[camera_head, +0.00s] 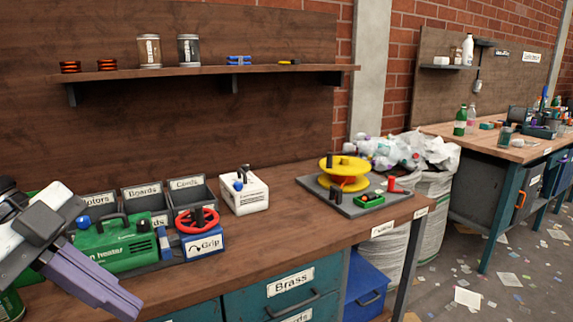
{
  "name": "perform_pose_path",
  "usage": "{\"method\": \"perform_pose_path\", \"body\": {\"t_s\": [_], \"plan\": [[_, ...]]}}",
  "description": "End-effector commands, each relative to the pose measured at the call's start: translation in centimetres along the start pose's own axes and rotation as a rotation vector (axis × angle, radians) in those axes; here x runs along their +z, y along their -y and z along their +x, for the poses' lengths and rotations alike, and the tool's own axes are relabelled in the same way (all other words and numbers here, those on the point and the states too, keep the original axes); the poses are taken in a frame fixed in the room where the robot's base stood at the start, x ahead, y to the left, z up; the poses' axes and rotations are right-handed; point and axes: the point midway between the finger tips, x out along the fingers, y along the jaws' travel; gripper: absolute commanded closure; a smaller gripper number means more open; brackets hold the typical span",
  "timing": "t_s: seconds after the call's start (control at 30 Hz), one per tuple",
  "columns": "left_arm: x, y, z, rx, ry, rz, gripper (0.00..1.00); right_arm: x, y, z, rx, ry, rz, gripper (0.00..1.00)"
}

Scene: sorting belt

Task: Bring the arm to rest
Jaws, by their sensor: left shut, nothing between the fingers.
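My left gripper (112,297) comes in from the left edge, with a grey body and purple fingers pointing down to the right. Its fingers are closed together and hold nothing. It is above the near left part of the wooden workbench (275,235), in front of a green heater box (112,246). It covers part of that box and of what stands behind it. My right gripper does not show.
Labelled grey bins (187,190), a blue box with a red wheel (204,243) and a white box (245,195) stand on the bench. A grey board with a yellow reel (345,166) is farther right. A shelf (205,71) hangs above. Bare wood lies along the front.

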Motion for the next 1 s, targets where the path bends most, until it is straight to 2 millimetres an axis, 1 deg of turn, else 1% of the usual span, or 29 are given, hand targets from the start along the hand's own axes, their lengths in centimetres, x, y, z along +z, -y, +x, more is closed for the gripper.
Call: {"method": "perform_pose_path", "body": {"t_s": [0.03, 0.17, 0.27, 0.37, 0.4, 0.47, 0.5, 0.57, 0.6, 0.67, 0.7, 0.77, 0.8, 0.87, 0.9, 0.97, 1.0], "plan": [[0.1, 0.6, 0.3, -0.029, -0.069, -0.003, 1.00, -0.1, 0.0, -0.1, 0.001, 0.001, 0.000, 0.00], [0.8, 2.6, 0.9, -0.148, -0.252, -0.007, 1.00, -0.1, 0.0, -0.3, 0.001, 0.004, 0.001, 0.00], [2.3, 4.6, 1.5, -0.294, -0.401, -0.038, 1.00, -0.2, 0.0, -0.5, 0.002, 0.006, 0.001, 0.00], [4.9, 6.3, 2.3, -0.459, -0.509, -0.098, 1.00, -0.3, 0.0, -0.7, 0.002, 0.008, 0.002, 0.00], [6.1, 6.8, 2.7, -0.526, -0.537, -0.128, 1.00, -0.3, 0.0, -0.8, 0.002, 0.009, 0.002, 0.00], [8.3, 7.3, 3.6, -0.623, -0.565, -0.184, 1.00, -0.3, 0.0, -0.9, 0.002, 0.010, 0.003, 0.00], [9.8, 7.4, 4.3, -0.685, -0.575, -0.227, 1.00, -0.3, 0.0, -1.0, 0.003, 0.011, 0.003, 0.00], [12.2, 7.3, 5.6, -0.772, -0.573, -0.296, 1.00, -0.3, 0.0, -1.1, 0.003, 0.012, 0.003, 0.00], [13.9, 7.0, 6.7, -0.824, -0.563, -0.347, 1.00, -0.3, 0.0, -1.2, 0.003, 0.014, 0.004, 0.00], [16.3, 6.2, 8.6, -0.892, -0.537, -0.429, 1.00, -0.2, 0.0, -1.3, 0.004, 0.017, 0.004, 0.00], [17.8, 5.4, 10.0, -0.931, -0.512, -0.485, 1.00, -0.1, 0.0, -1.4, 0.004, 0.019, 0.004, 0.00], [19.9, 3.9, 12.5, -0.973, -0.464, -0.573, 1.00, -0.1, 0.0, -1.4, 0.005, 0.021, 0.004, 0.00], [21.1, 2.6, 14.3, -0.991, -0.428, -0.635, 1.00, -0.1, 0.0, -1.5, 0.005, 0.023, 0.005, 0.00], [22.5, 0.5, 17.3, -1.005, -0.369, -0.725, 1.00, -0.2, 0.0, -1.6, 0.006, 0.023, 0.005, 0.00], [23.2, -1.2, 19.4, -1.002, -0.327, -0.784, 1.00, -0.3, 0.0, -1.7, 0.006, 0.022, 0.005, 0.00], [23.6, -3.8, 22.6, -0.983, -0.265, -0.870, 1.00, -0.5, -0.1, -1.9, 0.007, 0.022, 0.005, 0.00], [23.6, -5.5, 24.6, -0.963, -0.226, -0.921, 1.00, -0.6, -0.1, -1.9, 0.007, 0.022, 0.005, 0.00]]}}
